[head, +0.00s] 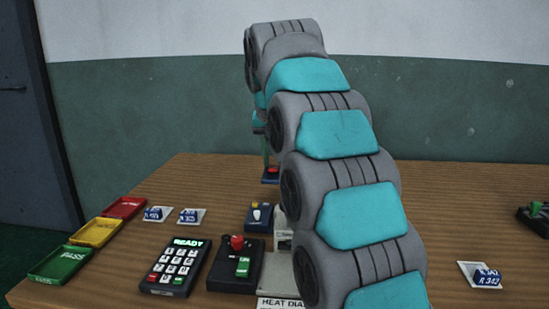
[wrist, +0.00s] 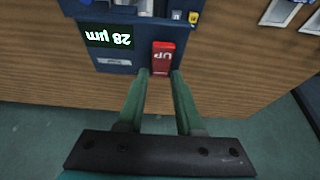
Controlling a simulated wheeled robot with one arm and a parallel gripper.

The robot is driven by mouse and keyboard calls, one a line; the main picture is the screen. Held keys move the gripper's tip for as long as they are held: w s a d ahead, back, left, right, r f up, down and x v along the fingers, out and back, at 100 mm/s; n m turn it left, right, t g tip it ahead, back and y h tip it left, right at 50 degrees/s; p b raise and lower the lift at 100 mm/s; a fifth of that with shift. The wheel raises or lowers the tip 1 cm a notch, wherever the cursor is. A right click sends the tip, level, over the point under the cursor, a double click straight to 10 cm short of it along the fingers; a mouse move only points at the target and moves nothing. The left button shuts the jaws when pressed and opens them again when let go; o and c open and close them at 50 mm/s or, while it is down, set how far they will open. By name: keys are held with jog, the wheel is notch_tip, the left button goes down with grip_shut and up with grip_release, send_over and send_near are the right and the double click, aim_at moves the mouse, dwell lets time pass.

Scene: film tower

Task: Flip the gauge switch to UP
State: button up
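The gauge (wrist: 110,62) is a dark blue box with a lit display (wrist: 108,37) that reads 28 µm, upside down in the wrist view. Beside the display is its red switch (wrist: 163,52), lettered UP. My gripper (wrist: 161,73) has its two green fingers apart, with the tips at the near end of the red switch, one on each side. I cannot tell whether they touch it. In the head view my gripper (head: 267,156) points down at the red switch (head: 271,170) at the back of the table. My arm hides most of the gauge there.
On the wooden table (head: 200,168) stand a keypad reading READY (head: 174,268), a control box with red and green parts (head: 236,265), and a small blue box with a white knob (head: 259,215). Green, yellow and red trays (head: 62,264) line the left edge. The right side is mostly clear.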

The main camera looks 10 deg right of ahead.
grip_shut()
jog(key=b, duration=0.1)
jog(key=t+b, duration=0.1)
jog(key=b, duration=0.1)
jog(key=shift+s+f+t, duration=0.25)
jog(key=shift+t, duration=0.05)
jog(key=b, duration=0.1)
jog(key=t+h+b, duration=0.1)
jog(key=b, duration=0.1)
jog(key=shift+s+a+t, duration=0.1)
jog(key=shift+s+t, duration=0.15)
jog(key=shift+t, duration=0.05)
jog(key=shift+s+a+r+t+h+b, duration=0.1)
jog(key=shift+r+t+h+b, duration=0.25)
jog(key=shift+t+b, duration=0.7)
jog(key=shift+r+g, duration=0.1)
jog(key=shift+g, duration=0.15)
jog(key=shift+o, duration=2)
grip_release()
